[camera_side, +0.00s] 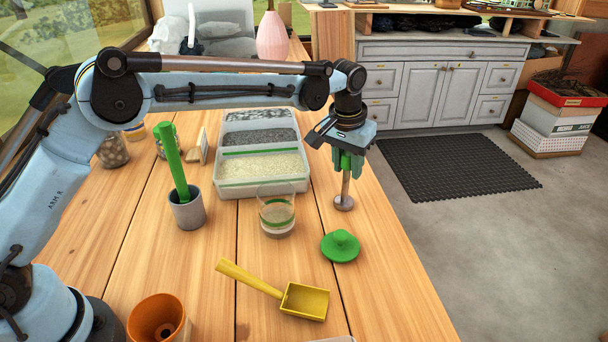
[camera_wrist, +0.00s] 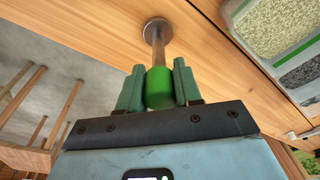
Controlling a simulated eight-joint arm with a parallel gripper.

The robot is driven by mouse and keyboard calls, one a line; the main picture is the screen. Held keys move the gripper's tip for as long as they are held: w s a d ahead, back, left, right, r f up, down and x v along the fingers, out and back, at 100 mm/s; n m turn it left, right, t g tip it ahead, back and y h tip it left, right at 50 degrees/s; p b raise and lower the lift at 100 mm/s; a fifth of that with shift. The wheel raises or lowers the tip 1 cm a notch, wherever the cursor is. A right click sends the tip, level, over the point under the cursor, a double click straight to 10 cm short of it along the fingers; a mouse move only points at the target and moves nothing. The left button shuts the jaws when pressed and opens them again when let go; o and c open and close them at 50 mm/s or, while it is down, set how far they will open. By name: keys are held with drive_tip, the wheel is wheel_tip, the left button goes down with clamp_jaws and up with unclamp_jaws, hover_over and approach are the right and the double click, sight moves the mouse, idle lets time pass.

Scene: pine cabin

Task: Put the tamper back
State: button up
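The tamper, with its round metal foot (camera_side: 344,203), thin metal rod and green grip (camera_wrist: 159,88), is in my gripper (camera_side: 350,162). In the wrist view, the two teal fingers of my gripper (camera_wrist: 158,84) close on both sides of the green grip. The tamper is upright, foot down, near the table's right edge. I cannot tell whether the foot touches the wood. A grey cup (camera_side: 187,212) stands to the left with a thick green rod (camera_side: 171,156) leaning in it.
A glass (camera_side: 277,215) with pale contents, a green knobbed lid (camera_side: 340,248) and a yellow scoop (camera_side: 306,301) are in front. A divided tray of grains (camera_side: 262,188) stands behind the glass. An orange pot (camera_side: 158,320) is front left. Bare wood lies between them.

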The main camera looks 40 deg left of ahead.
drive_tip(key=o, duration=0.4)
drive_tip(key=shift+c, duration=0.2)
wheel_tip(320, 180, up, 11)
drive_tip(key=s, duration=0.2)
drive_tip(key=s+a+r+t, duration=0.1)
drive_tip(key=s+a+r, duration=0.3)
drive_tip(key=a, duration=0.1)
drive_tip(key=s+a+f+t, duration=0.1)
drive_tip(key=s+a+f, duration=0.2)
drive_tip(key=s, duration=0.3)
drive_tip(key=s+a+f+t, duration=0.2)
drive_tip(key=s+a+f, duration=0.1)
drive_tip(key=s, duration=0.4)
drive_tip(key=s+a+f+t, duration=0.1)
drive_tip(key=s+a+f, duration=0.2)
drive_tip(key=s, duration=0.3)
drive_tip(key=shift+s+a+f, duration=0.25)
drive_tip(key=shift+s+f, duration=0.05)
drive_tip(key=shift+s, duration=0.1)
